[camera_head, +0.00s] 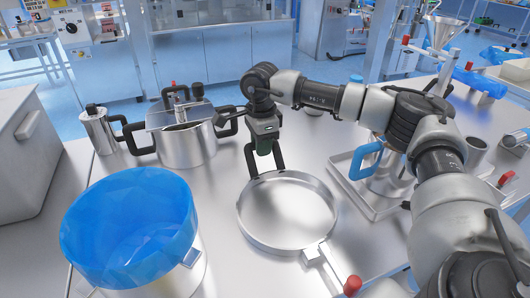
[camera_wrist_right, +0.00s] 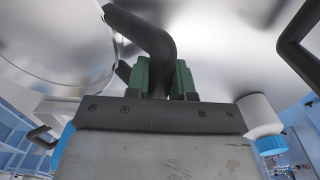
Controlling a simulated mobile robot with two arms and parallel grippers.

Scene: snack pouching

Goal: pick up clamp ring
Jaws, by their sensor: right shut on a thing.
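The clamp ring (camera_head: 243,224) is a round metal ring with a black handle (camera_head: 251,160) at its far side. A latch block and a lever with a red knob (camera_head: 352,285) are at its near side. My right gripper (camera_head: 265,148) is above the far side, with its green fingers shut on the black handle. The right wrist view shows the dark handle (camera_wrist_right: 150,38) between the fingers and a round metal part (camera_wrist_right: 60,55) at left. I cannot tell whether the ring touches the table. My left gripper is not in view.
A drum with a blue liner (camera_head: 130,225) stands at the left front. A metal pot (camera_head: 187,150) with black handles stands behind it. A tray (camera_head: 352,190) with a blue-handled vessel (camera_head: 385,181) is to the right. Bare table lies between the pot and the ring.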

